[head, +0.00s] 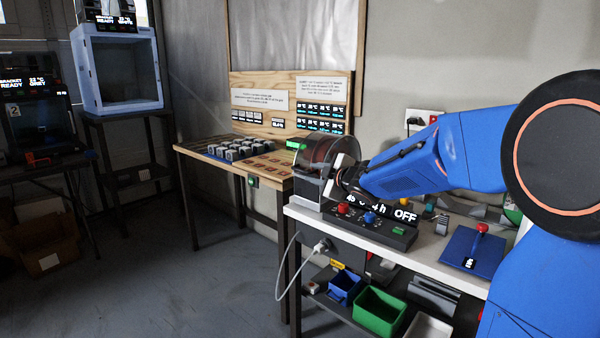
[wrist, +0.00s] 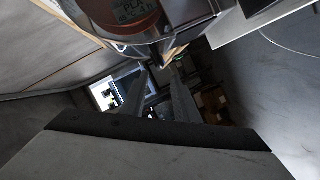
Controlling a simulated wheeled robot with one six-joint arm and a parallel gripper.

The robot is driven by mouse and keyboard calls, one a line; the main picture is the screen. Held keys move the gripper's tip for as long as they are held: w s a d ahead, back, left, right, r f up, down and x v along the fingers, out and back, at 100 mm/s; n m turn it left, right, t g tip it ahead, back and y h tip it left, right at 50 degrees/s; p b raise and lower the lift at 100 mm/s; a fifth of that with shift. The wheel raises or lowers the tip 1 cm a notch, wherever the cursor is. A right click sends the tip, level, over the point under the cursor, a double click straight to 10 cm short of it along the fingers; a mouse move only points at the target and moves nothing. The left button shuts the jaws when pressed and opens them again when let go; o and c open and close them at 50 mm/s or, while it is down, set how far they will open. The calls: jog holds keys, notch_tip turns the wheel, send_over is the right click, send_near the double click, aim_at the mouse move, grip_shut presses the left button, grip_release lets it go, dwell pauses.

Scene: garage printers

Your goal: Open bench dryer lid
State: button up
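The bench dryer (head: 318,152) stands on the white bench, with a reddish-brown spool showing in its rounded housing. Its front panel (head: 370,225) has red and blue knobs and a display reading OFF. My gripper (head: 337,178) is at the dryer's right front, partly hidden by my arm. In the wrist view my gripper (wrist: 160,85) shows two fingers apart, with the room visible between them. The spool with a PLA label (wrist: 125,12) and the dryer's curved edge (wrist: 165,42) are just beyond the fingertips. I cannot tell whether they touch the lid, or the lid's exact position.
A wooden table (head: 215,152) with grey blocks stands to the left. A blue plate (head: 470,250) with a red-topped tool lies on the bench at right. Green (head: 378,312) and blue bins sit below. A white cable (head: 283,265) hangs at the bench's front.

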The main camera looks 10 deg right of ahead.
aim_at(304, 171)
jog(key=x, duration=0.9)
jog(key=shift+w+f, duration=0.15)
jog(key=shift+w, duration=0.1)
jog(key=shift+c, duration=0.7)
grip_shut()
